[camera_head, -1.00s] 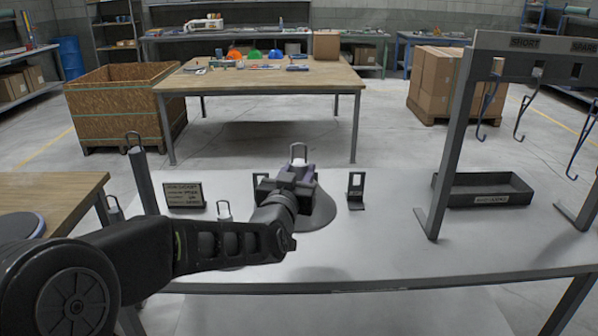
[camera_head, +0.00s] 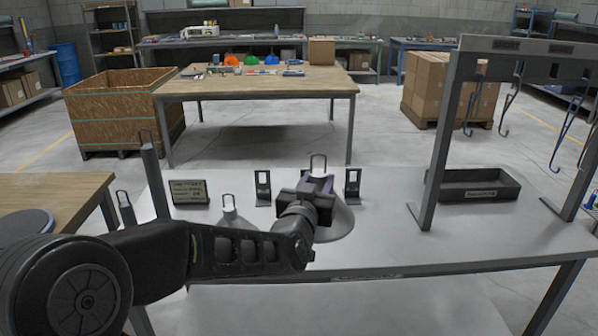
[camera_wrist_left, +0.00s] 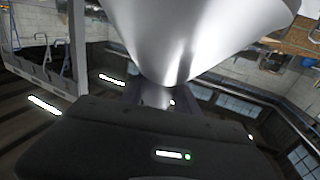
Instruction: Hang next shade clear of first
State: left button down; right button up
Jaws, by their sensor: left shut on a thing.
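My left gripper (camera_head: 318,187) is shut on a grey conical shade (camera_head: 336,222) with a wire loop on top. The cone flares below the jaws, partly hidden by my wrist. In the left wrist view the shade (camera_wrist_left: 195,35) fills the upper middle, shiny and close to the jaws. A second shade (camera_head: 231,224) with a loop stands on the grey table, half hidden behind my arm. The rack (camera_head: 444,140) at the right carries several hooks (camera_head: 511,100) under its rail; I see no shade on those in view. My right gripper is out of view.
Two small black stands (camera_head: 263,188) (camera_head: 352,186) flank the held shade. A sign (camera_head: 188,192) and a grey post (camera_head: 154,180) stand left. A dark tray (camera_head: 435,190) sits under the rack. Table between the right stand and rack's near leg is clear.

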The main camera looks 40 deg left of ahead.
pick_arm(q)
jog(key=w+d+f+m+t+h, duration=0.1)
jog(key=d+f+h, duration=0.4)
jog(key=d+f, duration=1.3)
notch_tip(320, 180, down, 3)
jog(key=w+m, duration=0.1)
jog(key=m, duration=0.1)
jog(key=shift+d+m+h, duration=0.2)
jog(key=shift+m+h, duration=0.2)
